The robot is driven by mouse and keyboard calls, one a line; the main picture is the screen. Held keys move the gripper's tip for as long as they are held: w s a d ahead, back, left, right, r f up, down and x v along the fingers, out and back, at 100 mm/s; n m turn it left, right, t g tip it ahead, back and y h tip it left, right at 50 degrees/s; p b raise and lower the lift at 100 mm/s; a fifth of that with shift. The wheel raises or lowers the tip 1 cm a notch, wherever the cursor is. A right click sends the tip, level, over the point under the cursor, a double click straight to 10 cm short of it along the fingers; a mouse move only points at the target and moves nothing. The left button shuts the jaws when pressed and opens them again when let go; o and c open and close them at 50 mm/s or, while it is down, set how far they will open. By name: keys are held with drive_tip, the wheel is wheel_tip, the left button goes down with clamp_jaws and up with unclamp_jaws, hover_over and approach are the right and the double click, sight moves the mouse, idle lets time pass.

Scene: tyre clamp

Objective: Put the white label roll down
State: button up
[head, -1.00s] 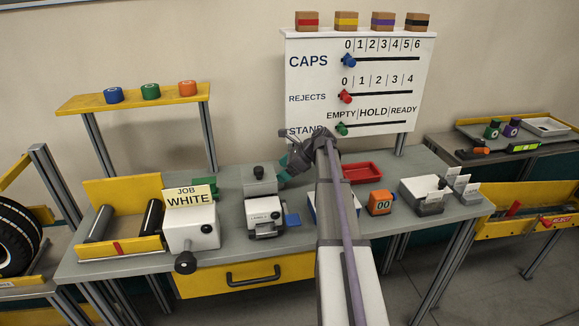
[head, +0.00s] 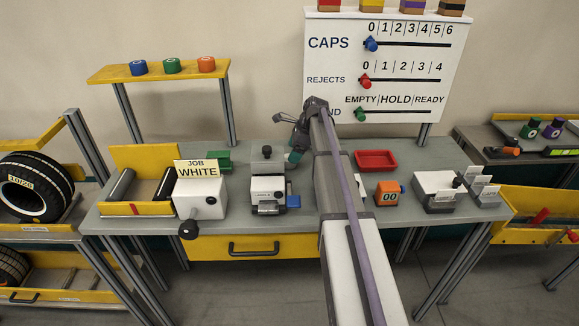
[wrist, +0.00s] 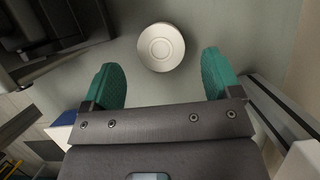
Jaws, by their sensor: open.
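The white label roll (wrist: 161,47) is a round white disc lying flat on the grey bench top, seen from above in the wrist view. My gripper (wrist: 162,80) is open, with its two teal fingers spread apart. The roll shows beyond the fingertips and centred between them, with clear space on both sides; no finger touches it. In the head view my gripper (head: 294,153) is over the back of the bench, right of the grey and white machine (head: 267,188). The roll cannot be made out there.
Blue, green and orange rolls (head: 172,66) stand on the yellow shelf (head: 160,74). The JOB WHITE box (head: 200,197) is left of the machine. A red tray (head: 375,160) and orange counter (head: 387,193) are right of my arm. The status board (head: 390,65) stands behind.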

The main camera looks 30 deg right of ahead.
drive_tip(key=b+x, duration=0.3)
drive_tip(key=x, duration=0.2)
drive_tip(key=shift+r, duration=0.35)
drive_tip(key=c, duration=1.1)
